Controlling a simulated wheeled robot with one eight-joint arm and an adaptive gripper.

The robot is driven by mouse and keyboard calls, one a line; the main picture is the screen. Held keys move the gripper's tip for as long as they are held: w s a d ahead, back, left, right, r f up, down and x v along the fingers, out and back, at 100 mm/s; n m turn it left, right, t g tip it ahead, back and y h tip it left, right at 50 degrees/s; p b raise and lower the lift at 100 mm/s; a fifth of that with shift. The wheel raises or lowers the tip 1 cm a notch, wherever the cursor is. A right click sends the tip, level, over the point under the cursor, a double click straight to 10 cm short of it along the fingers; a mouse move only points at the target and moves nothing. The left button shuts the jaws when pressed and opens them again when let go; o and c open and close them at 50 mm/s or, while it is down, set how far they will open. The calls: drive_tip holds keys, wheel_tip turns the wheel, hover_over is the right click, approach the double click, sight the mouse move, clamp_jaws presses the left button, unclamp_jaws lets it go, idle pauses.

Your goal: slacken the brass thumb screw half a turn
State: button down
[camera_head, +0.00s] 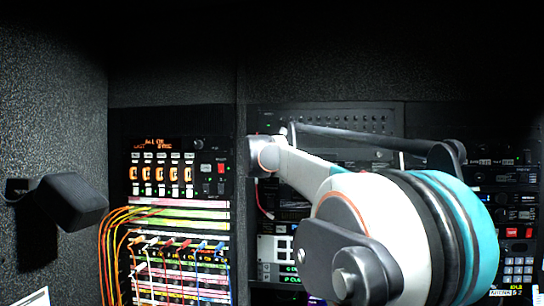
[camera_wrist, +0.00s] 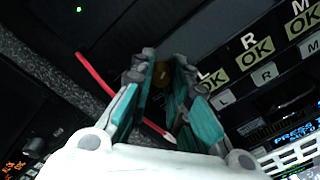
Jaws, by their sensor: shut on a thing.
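In the head view my white and teal arm reaches to the rack, and neither the screw nor the fingertips can be made out clearly.
A red cable (camera_wrist: 105,85) with a pale tip passes behind my fingers. Labelled "OK" panels (camera_wrist: 255,50) lie close on the right. In the head view, a patch bay (camera_head: 180,255) with coloured cables stands left of my arm, and a black box-shaped speaker (camera_head: 72,200) is on the left wall.

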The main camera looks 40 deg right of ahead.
drive_tip(key=n, duration=1.1)
drive_tip(key=shift+f+n, duration=0.1)
drive_tip(key=shift+n, duration=0.3)
idle(0.3)
drive_tip(key=c, duration=1.5)
unclamp_jaws()
drive_tip(key=v, duration=1.2)
drive_tip(key=shift+a+f, duration=0.1)
